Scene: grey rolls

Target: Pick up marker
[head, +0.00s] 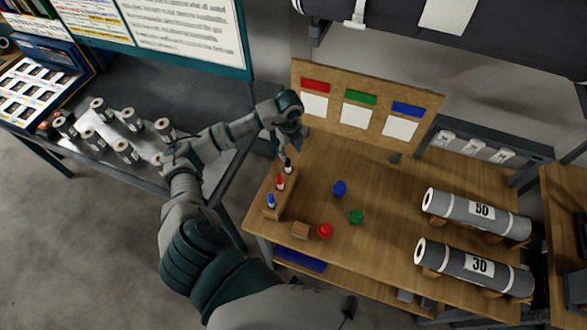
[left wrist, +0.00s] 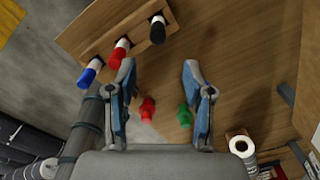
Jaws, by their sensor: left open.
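A wooden holder (head: 274,206) near the left edge of the wooden table carries three upright markers: blue (head: 270,201), red (head: 280,183) and black (head: 288,166). My left gripper (head: 291,146) is above the far end of the holder, close to the black marker. In the left wrist view the left gripper (left wrist: 156,72) is open, with nothing between its fingers. There the black marker (left wrist: 157,30) lies beyond the fingertips, while the red marker (left wrist: 120,50) and blue marker (left wrist: 89,72) are to the left. My right gripper is out of view.
A blue knob-like piece (head: 339,188), a green one (head: 355,215), a red one (head: 325,231) and a wooden block (head: 300,230) sit on the table. Large grey rolls (head: 470,268) lie at right. A board with coloured labels (head: 360,105) stands at the back.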

